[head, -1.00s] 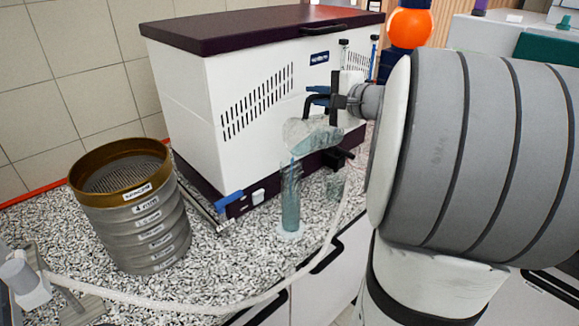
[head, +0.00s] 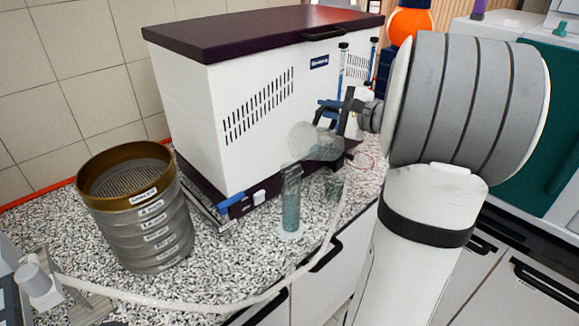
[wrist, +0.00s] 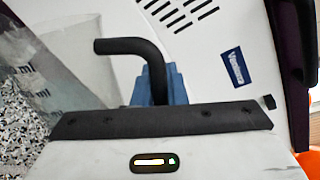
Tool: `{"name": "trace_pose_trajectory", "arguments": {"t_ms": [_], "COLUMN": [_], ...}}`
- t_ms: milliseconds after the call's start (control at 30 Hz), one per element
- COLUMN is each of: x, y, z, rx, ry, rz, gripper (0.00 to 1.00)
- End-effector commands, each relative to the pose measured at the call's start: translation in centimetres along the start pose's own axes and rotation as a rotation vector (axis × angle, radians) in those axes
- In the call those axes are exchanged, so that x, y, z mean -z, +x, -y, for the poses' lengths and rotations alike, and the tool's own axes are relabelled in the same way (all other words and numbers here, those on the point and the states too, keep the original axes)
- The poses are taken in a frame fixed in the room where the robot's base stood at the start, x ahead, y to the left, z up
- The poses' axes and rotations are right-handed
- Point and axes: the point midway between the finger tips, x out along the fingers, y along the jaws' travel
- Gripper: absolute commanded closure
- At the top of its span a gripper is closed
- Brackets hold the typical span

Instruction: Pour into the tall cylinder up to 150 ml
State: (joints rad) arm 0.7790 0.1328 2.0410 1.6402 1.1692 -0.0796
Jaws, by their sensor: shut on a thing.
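The tall cylinder (head: 291,205) stands upright near the front edge of the speckled counter. It is clear and holds blue-green liquid; its scale is too small to read. My gripper (head: 324,117) is shut on a clear glass vessel (head: 312,143), which is tipped on its side with its mouth to the left, just above the cylinder's top. I cannot tell whether liquid is running from it. In the wrist view the vessel (wrist: 75,65) shows at the left, beside a dark bent finger and a blue piece.
A white cabinet (head: 200,120) with a dark lid stands close behind. A sieve stack (head: 150,235) is at the left. A small clear beaker (head: 334,187) stands right of the cylinder.

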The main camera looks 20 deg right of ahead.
Motion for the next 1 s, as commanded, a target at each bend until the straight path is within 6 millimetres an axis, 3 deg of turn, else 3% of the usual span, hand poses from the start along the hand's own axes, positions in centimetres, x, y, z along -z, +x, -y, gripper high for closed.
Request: {"name": "trace_pose_trajectory", "arguments": {"t_ms": [1000], "x": [11.4], "y": [1.3], "z": [-6.6], "rx": [-0.003], "ry": [0.813], "rz": [0.157], "gripper": [1.0]}}
